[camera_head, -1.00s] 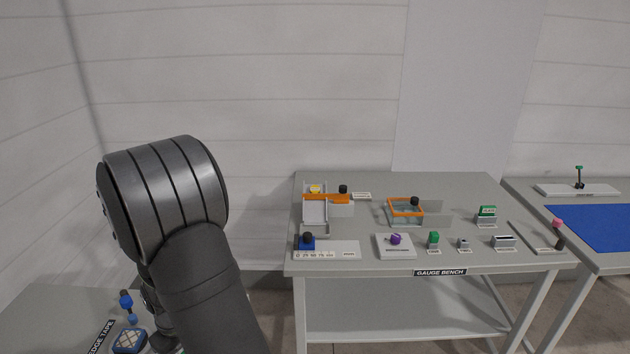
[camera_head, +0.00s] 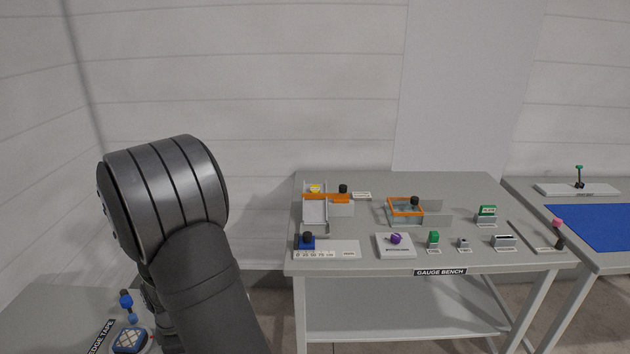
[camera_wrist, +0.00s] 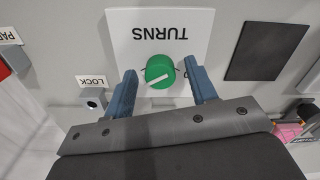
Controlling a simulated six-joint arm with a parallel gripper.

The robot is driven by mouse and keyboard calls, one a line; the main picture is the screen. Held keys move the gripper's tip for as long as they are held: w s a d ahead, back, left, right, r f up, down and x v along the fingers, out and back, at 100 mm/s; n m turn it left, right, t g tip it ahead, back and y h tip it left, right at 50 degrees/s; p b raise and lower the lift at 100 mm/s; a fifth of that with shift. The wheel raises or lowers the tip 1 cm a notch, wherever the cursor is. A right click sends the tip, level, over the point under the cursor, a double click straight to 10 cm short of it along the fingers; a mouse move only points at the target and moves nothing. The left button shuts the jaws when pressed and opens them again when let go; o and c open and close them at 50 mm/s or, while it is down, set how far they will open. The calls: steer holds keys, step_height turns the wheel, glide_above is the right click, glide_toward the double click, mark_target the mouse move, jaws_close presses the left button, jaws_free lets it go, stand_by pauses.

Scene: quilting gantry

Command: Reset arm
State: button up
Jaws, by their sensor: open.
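My gripper (camera_wrist: 164,90) shows in the wrist view with its two blue fingers apart. Nothing is held between them. A round green knob (camera_wrist: 159,72) on a white plate marked TURNS (camera_wrist: 160,22) shows between and just beyond the fingertips in the picture; I cannot tell how far it is from them. In the head view my dark grey arm fills the left side, and my gripper is hidden there.
The wrist view shows a LOCK label (camera_wrist: 91,81), a dark square (camera_wrist: 266,51) and a pink object (camera_wrist: 288,130). In the head view the gauge bench (camera_head: 375,263) holds several small gauges; a blue mat (camera_head: 595,228) lies on the right table.

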steer(key=shift+n, duration=1.9)
steer(key=o, duration=1.1)
steer(key=shift+c, duration=0.2)
steer(key=w+a+r+m+t+y, duration=0.1)
steer(key=w+a+r+m+t, duration=0.15)
steer(key=a+r, duration=0.75)
steer(key=w+a+r+m+t+y, duration=0.15)
steer(key=a+r+m, duration=0.4)
steer(key=r, duration=0.85)
steer(key=w+a+f+n, duration=0.1)
steer(key=w+a+f, duration=0.2)
steer(key=f, duration=0.6)
steer(key=shift+w+n, duration=0.3)
steer(key=shift+w, duration=0.15)
